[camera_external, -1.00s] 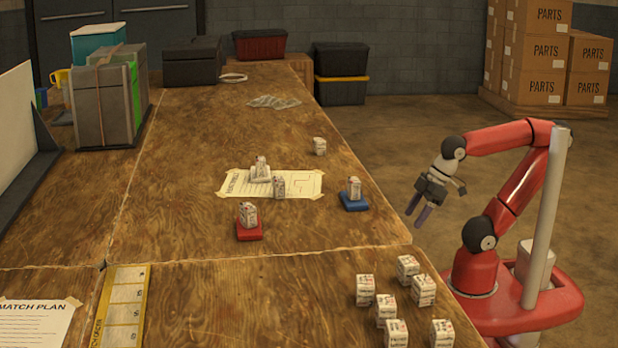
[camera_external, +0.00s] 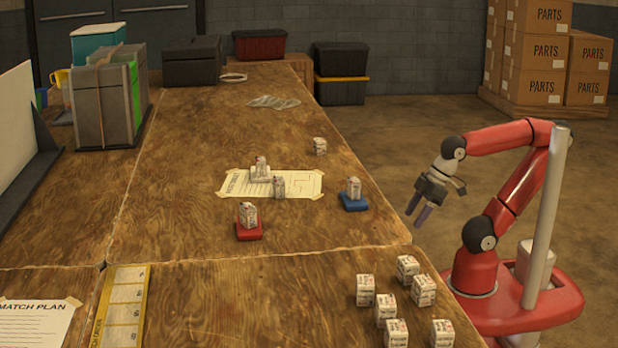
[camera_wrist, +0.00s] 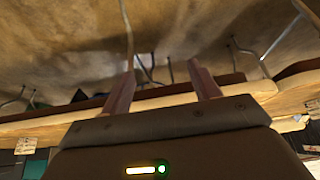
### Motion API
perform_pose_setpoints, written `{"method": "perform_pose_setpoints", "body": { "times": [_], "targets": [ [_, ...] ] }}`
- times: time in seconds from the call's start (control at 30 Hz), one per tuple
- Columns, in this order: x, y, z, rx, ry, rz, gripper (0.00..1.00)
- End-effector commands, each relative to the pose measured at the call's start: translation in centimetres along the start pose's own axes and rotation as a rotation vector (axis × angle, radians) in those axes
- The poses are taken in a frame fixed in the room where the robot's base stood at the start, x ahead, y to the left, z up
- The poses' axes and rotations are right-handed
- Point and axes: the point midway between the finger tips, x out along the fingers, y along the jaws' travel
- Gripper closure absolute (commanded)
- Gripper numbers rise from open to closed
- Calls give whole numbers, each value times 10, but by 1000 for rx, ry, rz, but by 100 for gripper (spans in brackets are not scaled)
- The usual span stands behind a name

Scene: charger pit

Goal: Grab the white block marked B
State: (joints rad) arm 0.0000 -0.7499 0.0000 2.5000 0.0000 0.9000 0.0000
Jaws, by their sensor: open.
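Several small white blocks with dark print stand on the wooden bench; the print is too small to tell which bears B. One block (camera_external: 248,214) is on a red pad (camera_external: 249,234), one (camera_external: 353,187) on a blue pad (camera_external: 354,203). One block (camera_external: 261,167) is on a pale base and another (camera_external: 279,187) stands at the paper sheet (camera_external: 305,185). One block (camera_external: 320,146) stands alone farther back. Several more, including one block (camera_external: 365,290), cluster front right. My gripper (camera_external: 419,214) is open and empty, off the bench's right edge, pointing down. Its fingers show apart in the wrist view (camera_wrist: 162,80).
The bench's right edge (camera_external: 378,200) lies between my gripper and the blocks. A grey box (camera_external: 100,105) stands back left, and a yellow-edged strip (camera_external: 124,310) lies front left. Parts cartons (camera_external: 535,50) stand far behind. The middle front of the bench is clear.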

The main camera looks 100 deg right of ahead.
Motion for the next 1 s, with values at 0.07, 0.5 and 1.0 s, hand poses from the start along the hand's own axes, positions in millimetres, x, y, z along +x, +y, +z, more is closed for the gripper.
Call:
{"method": "perform_pose_setpoints", "body": {
  "times": [0.07, 0.5, 1.0],
  "targets": [
    [0, 0, 0, 0, 0, 0, 38],
    [-1, 0, 0, 0, 0, 0, 44],
    [-159, 3, -91, 16, -1, 3, 44]
  ]
}}
